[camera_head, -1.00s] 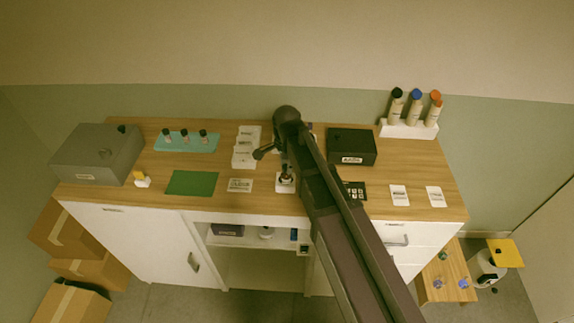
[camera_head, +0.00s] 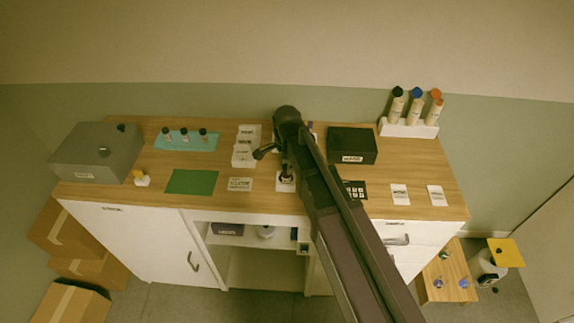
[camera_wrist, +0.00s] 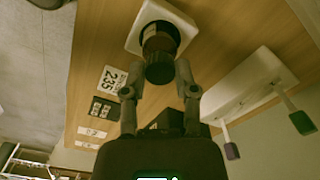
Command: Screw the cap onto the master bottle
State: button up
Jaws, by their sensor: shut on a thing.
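The master bottle is a brown bottle (camera_wrist: 160,38) standing in a white square holder (camera_wrist: 133,42) in the wrist view. The holder (camera_head: 286,188) also shows near the front middle of the counter in the head view. A dark round cap (camera_wrist: 160,73) is at the bottle's mouth, in line with it. My gripper (camera_wrist: 158,72) has its two fingers on either side of the cap and is shut on it. I cannot tell how far the cap is threaded. In the head view my arm hides part of my gripper and the bottle.
A green mat (camera_head: 191,182) and a teal tray (camera_head: 187,143) with small bottles lie to the left, beyond them a grey box (camera_head: 95,150). A black box (camera_head: 352,145) and a white rack (camera_head: 408,130) with capped bottles stand to the right. White cards lie at the front right.

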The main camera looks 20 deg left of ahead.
jog(key=shift+f, duration=0.2)
dwell(0.5)
jog(key=o, duration=0.8)
jog(key=shift+c, duration=0.4)
jog(key=shift+r, duration=0.15)
notch_tip(320, 180, up, 7)
jog(key=p, duration=0.7)
